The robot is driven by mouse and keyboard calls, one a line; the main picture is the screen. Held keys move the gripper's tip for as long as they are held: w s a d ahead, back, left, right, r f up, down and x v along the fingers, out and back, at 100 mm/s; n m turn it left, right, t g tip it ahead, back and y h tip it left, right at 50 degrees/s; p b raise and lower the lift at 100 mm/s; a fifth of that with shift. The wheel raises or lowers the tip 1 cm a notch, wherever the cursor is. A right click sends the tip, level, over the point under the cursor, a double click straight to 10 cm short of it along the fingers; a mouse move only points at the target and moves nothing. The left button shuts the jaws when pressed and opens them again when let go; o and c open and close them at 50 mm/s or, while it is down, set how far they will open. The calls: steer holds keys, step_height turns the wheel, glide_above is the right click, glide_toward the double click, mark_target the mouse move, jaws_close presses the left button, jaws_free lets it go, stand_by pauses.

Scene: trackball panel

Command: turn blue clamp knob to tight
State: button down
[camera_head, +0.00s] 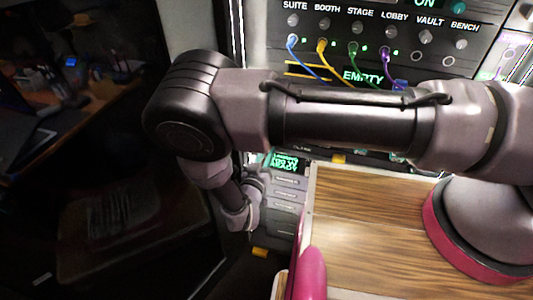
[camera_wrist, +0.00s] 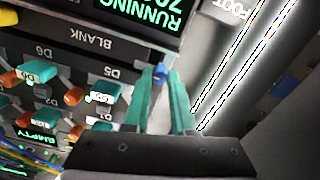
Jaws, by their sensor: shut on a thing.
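My gripper (camera_wrist: 161,74) shows in the wrist view as two teal fingers pointing up the picture toward the rack's edge. A small blue piece, which looks like the blue clamp knob (camera_wrist: 158,80), shows in the narrow gap between the fingers. The fingers are shut on it and hide most of it. Its turn position and any marks by it cannot be read. In the head view my arm crosses the picture and bends down at the left; the knob cannot be made out there.
The rack panel (camera_wrist: 85,47) has a "BLANK" strip, a green "RUNNING" display (camera_wrist: 130,14), and teal and orange handles close left of my gripper. Patch cables (camera_head: 305,62) hang from the upper panel in the head view. A wooden surface (camera_head: 375,225) lies at lower right.

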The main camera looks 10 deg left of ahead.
stand_by(0.3)
steer(key=c, duration=0.7)
jaws_free()
steer(key=shift+c, duration=0.2)
steer(key=s, duration=1)
steer(key=shift+s+a, duration=0.4)
